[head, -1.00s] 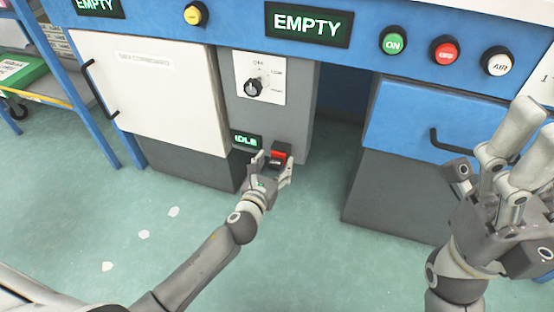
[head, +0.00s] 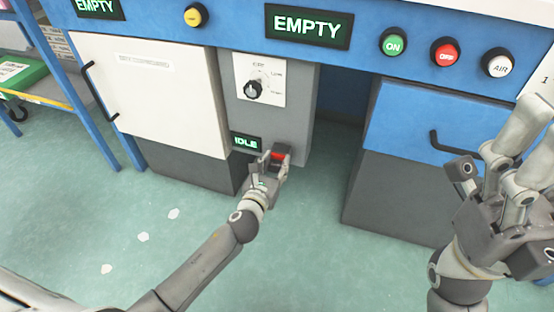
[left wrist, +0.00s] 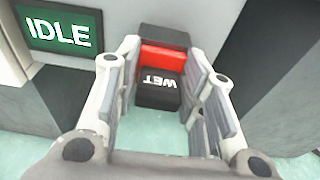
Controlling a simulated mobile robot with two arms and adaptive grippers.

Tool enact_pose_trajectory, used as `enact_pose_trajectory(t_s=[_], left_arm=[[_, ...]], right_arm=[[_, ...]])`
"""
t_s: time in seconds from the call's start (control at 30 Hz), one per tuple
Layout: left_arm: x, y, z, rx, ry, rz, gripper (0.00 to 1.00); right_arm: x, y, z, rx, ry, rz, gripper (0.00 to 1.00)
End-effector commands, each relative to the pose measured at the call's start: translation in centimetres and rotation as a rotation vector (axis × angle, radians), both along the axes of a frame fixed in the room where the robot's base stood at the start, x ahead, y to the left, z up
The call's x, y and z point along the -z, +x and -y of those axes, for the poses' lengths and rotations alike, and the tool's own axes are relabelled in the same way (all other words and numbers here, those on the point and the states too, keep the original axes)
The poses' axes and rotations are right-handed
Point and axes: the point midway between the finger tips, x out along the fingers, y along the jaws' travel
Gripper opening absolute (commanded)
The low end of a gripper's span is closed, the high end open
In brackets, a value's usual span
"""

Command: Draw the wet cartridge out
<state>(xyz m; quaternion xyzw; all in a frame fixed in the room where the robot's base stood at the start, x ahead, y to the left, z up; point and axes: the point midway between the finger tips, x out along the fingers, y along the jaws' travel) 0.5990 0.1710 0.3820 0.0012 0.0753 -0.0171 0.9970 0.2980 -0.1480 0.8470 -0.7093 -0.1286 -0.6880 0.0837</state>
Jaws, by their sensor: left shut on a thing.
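The wet cartridge (left wrist: 158,88) is a black block lettered WET, below a red band, at the front of the grey cabinet in the left wrist view. In the head view its red part (head: 279,155) shows low on the cabinet. My left gripper (head: 274,160) is shut on the cartridge, with a finger on each side of it. Its two fingers also frame the block in the left wrist view (left wrist: 165,85). The cartridge's back end is hidden. My right gripper (head: 500,150) is at the right edge, with its fingers spread open and nothing seen between them.
The grey cabinet (head: 300,105) carries a dial (head: 254,89) and an IDLE display (head: 246,142). A white cupboard door (head: 150,95) is to the left. A blue drawer (head: 410,120) is to the right.

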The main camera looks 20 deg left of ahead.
Motion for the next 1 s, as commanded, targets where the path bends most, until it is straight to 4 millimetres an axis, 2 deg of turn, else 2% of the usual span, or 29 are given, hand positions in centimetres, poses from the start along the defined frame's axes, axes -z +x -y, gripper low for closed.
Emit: enact_pose_trajectory(t_s=[1.0], left_arm=[[0.0,-3.0,-0.1,0.001,0.001,0.0,0.08]], right_arm=[[0.3,0.2,0.1,0.0,0.003,-0.023,0.68]])
